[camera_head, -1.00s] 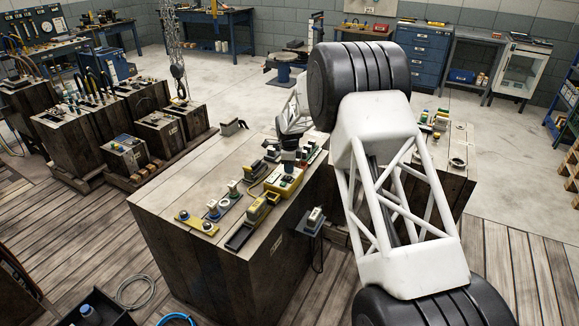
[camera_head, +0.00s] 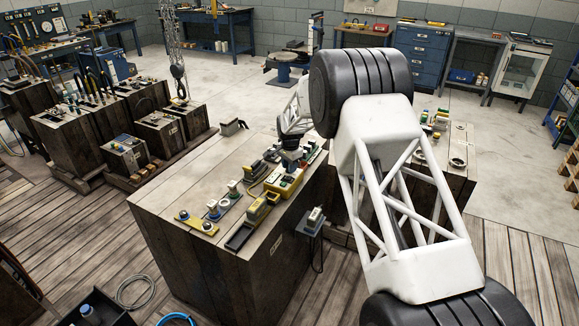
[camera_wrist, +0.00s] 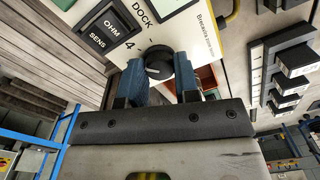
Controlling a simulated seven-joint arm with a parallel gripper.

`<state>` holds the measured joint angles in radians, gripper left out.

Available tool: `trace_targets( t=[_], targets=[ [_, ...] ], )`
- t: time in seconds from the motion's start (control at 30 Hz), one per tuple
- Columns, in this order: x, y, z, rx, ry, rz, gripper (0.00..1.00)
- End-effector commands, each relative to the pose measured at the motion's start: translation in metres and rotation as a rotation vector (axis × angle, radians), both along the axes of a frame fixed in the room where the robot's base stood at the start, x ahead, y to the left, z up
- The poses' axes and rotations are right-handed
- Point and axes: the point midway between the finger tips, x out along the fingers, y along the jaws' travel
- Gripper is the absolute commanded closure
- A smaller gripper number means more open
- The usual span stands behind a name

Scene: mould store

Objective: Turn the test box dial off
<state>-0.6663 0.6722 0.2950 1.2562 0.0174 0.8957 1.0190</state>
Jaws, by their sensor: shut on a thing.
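The test box (camera_wrist: 185,32) is a cream panel with printed labels, including OHM, SENS and DOCK, at the top of the wrist view. Its dark round dial (camera_wrist: 158,64) sits between the two blue fingers of my gripper (camera_wrist: 160,75). My gripper is shut on the dial, one finger on each side. The fingers and palm hide part of the dial, so its pointer setting cannot be read. In the head view the yellow and cream test box (camera_head: 285,182) lies on the dark wooden block, with my wrist above its far end.
A panel of dark switches (camera_wrist: 290,70) stands close on the right in the wrist view. The block's left part is clear.

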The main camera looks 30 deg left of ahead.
Motion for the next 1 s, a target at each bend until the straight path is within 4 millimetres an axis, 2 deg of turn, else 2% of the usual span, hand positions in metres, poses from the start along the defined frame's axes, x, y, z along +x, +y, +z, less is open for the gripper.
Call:
trace_targets(
  t=[1.0],
  targets=[
    [-0.0004,0.0004,0.0005,0.000,0.001,0.963,0.94]
  ],
)
